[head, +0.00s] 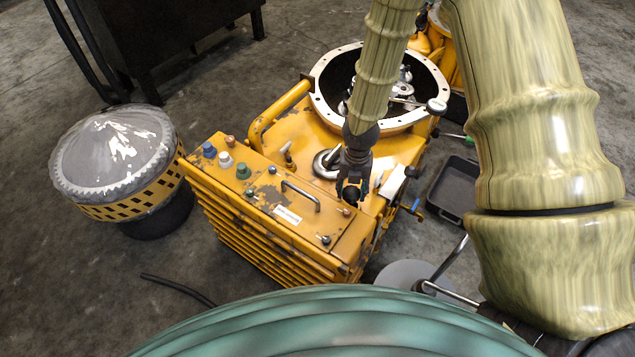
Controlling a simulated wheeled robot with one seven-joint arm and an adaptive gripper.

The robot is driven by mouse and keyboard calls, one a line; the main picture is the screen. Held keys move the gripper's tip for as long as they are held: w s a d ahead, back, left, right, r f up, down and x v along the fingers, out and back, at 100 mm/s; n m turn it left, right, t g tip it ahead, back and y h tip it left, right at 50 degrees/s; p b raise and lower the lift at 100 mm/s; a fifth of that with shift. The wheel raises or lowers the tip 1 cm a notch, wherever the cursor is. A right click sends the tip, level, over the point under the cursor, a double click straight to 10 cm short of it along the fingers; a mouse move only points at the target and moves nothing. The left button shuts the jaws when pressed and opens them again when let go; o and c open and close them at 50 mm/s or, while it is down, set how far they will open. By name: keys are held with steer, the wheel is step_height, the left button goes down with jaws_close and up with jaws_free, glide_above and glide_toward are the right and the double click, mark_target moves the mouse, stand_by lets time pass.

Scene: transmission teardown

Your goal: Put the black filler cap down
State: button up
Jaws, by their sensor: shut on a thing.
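My gripper (352,182) is over the top of the yellow machine, near the right end of its panel. It is shut on a small black thing, which looks like the black filler cap (351,195). The fingers hide much of the cap. The cap shows dark against the yellow top, and I cannot tell whether it touches the surface below. A round metal fitting (325,163) sits on the yellow top just left of my gripper.
The yellow machine's panel (265,205) carries coloured knobs and a bar handle (301,193). Behind is a round flanged opening (322,101) with metal parts inside. A white cylinder (393,182) is close on the right. A dark tray (457,188) lies further right; a domed drum (117,160) stands left.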

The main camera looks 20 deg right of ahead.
steer(key=w+a, duration=0.2)
steer(key=w, duration=0.1)
steer(key=w+a+b, duration=0.1)
steer(key=w+a, duration=0.1)
steer(key=w, duration=0.1)
steer(key=w+a+f, duration=0.1)
steer(key=w+a, duration=0.2)
steer(key=shift+w, duration=0.1)
steer(key=shift+w+a+f+b, duration=0.1)
steer(key=shift+f+b, duration=0.65)
steer(key=shift+f, duration=1.1)
steer(key=o, duration=1.2)
steer(key=shift+o, duration=0.2)
step_height(320, 180, up, 12)
steer(key=p, duration=0.3)
